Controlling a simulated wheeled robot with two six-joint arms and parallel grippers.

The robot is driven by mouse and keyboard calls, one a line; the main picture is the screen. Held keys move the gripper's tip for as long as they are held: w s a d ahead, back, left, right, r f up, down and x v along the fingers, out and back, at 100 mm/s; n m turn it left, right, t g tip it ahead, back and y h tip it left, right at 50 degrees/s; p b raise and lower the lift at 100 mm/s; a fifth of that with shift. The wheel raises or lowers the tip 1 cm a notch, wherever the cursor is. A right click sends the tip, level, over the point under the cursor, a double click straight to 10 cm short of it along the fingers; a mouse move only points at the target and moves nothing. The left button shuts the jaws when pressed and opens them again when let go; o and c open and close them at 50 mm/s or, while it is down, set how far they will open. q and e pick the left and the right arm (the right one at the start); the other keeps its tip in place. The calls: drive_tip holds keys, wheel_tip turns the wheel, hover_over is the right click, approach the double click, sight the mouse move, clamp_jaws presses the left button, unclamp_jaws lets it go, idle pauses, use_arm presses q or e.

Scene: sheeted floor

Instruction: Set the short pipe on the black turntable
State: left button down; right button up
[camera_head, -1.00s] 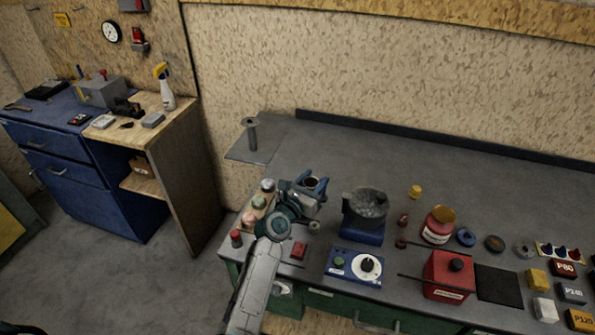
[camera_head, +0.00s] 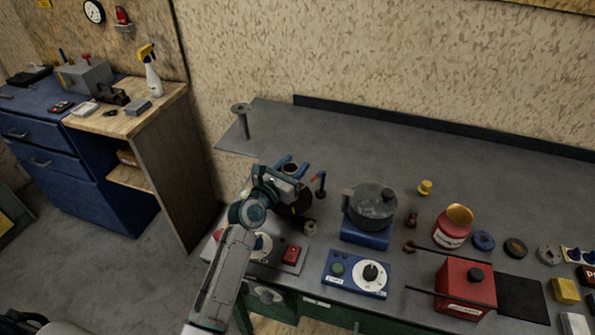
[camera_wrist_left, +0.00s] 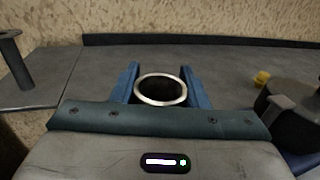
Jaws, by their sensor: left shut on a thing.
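My left gripper (camera_head: 291,169) is shut on the short pipe (camera_head: 292,167), with its blue fingers on either side. In the left wrist view the pipe (camera_wrist_left: 161,90) shows as a bright metal ring with a dark hollow, upright between the fingers (camera_wrist_left: 160,84). A black disc (camera_head: 303,204), which looks like the black turntable, shows just below and right of the gripper in the head view. The gripper and arm hide much of it. I cannot tell whether the pipe touches it. My right gripper is not in view.
Right of the gripper stand a dark lidded pot (camera_head: 373,203) on a blue base, a blue dial box (camera_head: 355,274) and a red box (camera_head: 466,287). A small blue stand with a red tip (camera_head: 321,185) is close by. The bench's back area (camera_head: 350,135) is clear.

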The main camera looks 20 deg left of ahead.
use_arm(q)
drive_tip(key=shift+r, duration=0.1)
drive_tip(key=shift+s+a, duration=0.1)
drive_tip(key=shift+s, duration=0.15)
drive_tip(key=c, duration=1)
unclamp_jaws()
drive_tip(key=shift+o, duration=0.8)
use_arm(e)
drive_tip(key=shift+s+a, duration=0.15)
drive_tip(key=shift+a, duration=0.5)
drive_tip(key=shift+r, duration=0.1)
